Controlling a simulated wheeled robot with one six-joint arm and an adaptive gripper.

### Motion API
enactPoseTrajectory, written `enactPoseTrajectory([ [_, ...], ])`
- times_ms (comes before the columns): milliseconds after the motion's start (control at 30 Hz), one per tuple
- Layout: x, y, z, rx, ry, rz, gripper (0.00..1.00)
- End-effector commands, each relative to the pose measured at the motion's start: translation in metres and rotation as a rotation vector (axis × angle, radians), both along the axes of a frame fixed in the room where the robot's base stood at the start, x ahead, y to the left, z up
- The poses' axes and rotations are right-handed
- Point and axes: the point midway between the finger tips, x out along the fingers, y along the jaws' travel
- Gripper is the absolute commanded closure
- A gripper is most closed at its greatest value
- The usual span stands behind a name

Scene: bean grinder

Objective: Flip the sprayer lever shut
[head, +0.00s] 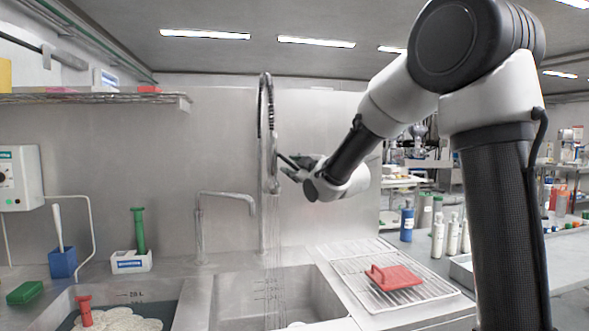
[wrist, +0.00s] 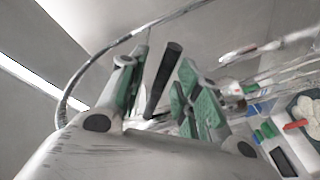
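The sprayer (head: 269,172) hangs upright from its coiled spring hose above the sink. Thin pale streaks, which look like running water, fall from it. Its dark lever (head: 288,161) sticks out toward my gripper (head: 302,166), which reaches in from the right. In the wrist view the lever (wrist: 164,78) is a dark rod between the green-padded fingers of my gripper (wrist: 155,90). The fingers are apart, with gaps visible on both sides of the rod. I cannot tell whether any finger touches it. The sprayer body is hard to make out in the wrist view.
A second curved tap (head: 225,196) stands left of the sprayer. Below is the sink basin (head: 322,290). A red-handled block (head: 394,277) sits on the wire drying rack (head: 345,262) to the right. A wire shelf (head: 100,97) is on the upper left wall.

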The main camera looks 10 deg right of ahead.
Motion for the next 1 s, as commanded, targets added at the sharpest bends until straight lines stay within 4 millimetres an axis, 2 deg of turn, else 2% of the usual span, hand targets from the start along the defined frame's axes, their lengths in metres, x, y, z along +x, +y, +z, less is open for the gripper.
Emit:
enactPoseTrajectory([
  [167, -0.0001, 0.0000, -0.0001, 0.000, 0.000, 0.000, 0.67],
  [300, -0.0001, 0.0000, -0.0001, 0.000, 0.000, 0.000, 0.93],
  [367, -0.0002, 0.0000, -0.0001, 0.000, 0.000, 0.000, 1.00],
  [767, -0.0003, -0.0012, 0.0014, -0.024, 0.000, -0.001, 1.00],
  [1000, -0.0002, -0.0055, 0.0088, -0.142, -0.001, 0.000, 1.00],
])
